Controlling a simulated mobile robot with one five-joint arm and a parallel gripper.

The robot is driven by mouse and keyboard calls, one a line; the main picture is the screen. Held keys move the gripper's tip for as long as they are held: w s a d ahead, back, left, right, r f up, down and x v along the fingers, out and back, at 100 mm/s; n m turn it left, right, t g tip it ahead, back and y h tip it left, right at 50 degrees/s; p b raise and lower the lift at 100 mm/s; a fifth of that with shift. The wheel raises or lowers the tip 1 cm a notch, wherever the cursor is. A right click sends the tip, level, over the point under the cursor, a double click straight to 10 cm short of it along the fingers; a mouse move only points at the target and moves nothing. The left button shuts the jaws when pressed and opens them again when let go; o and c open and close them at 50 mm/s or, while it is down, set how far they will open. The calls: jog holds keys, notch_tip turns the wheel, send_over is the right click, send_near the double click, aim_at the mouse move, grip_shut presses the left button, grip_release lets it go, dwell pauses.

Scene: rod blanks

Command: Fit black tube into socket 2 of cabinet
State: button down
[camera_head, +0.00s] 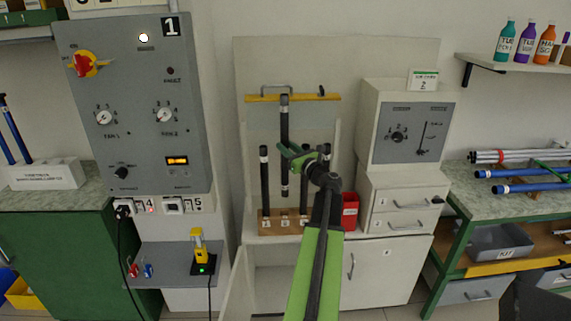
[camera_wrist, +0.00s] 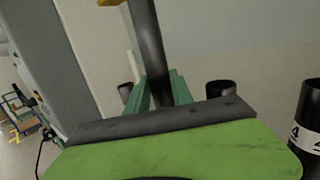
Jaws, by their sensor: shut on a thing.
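A black tube (camera_head: 284,118) with a pale band near its top is upright in my gripper (camera_head: 290,157). My gripper is shut on its middle. The tube also rises between the green fingers in the wrist view (camera_wrist: 148,40). In the head view its lower end shows just above a wooden socket block (camera_head: 275,229) on the cabinet (camera_head: 378,262); I cannot tell whether it is over a socket. Small labels mark the block's front, too small to read. Another black tube (camera_head: 264,178) stands upright at the block's left, with others to the right, partly behind my arm.
A yellow rail (camera_head: 312,98) runs behind the held tube. In the wrist view, open tube tops (camera_wrist: 221,88) stand close beyond my gripper, and a labelled tube (camera_wrist: 309,125) at right.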

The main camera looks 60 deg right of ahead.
notch_tip(320, 180, down, 2)
jog(key=shift+f+b, duration=0.2)
jog(key=shift+b, duration=0.35)
jog(key=shift+a, duration=0.1)
jog(key=b, duration=0.6)
send_over(287, 191)
notch_tip(287, 191, down, 6)
jog(key=shift+w+r, duration=0.1)
jog(key=shift+w, duration=0.05)
jog(key=shift+f, duration=0.3)
dwell(0.7)
jog(key=shift+f+b, duration=5.3)
jog(key=shift+b, duration=0.2)
jog(key=c, duration=1)
grip_release()
jog(key=shift+r, duration=0.1)
jog(key=shift+c, duration=0.2)
